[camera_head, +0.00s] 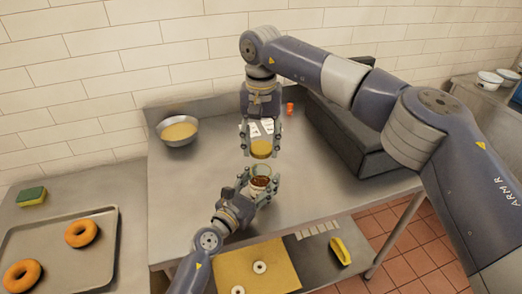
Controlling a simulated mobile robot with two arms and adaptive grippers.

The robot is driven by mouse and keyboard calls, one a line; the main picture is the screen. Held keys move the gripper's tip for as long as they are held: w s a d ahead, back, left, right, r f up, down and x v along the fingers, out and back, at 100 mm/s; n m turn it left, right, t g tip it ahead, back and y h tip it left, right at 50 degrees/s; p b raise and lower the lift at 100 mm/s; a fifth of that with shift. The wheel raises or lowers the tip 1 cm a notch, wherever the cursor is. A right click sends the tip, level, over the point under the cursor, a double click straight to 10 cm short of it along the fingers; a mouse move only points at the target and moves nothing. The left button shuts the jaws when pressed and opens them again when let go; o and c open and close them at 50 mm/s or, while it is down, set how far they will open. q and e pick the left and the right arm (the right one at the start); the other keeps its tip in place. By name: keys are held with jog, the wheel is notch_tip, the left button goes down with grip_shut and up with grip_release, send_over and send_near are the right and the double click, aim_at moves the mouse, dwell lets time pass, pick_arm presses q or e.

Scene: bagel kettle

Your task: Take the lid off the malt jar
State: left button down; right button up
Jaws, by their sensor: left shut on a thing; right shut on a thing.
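The malt jar (259,182) is a small glass jar with dark brown contents above the middle of the steel table. My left gripper (261,179) reaches up from below and is shut around its sides. The jar's top is open and its rim shows. The lid (261,147), round and tan, is apart from the jar, just above it in the picture. My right gripper (260,152) points down and is shut on the lid. The fingers hide parts of the jar's sides. I cannot tell whether the jar touches the table.
A metal bowl (161,124) of tan contents stands at the table's back left. A dark long box (340,135) is on the right, with a small orange item (290,109) beside it. A tray (98,257) with bagels is at the left.

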pick_arm(q)
jog(key=c, duration=0.6)
grip_release()
jog(key=shift+o, duration=0.2)
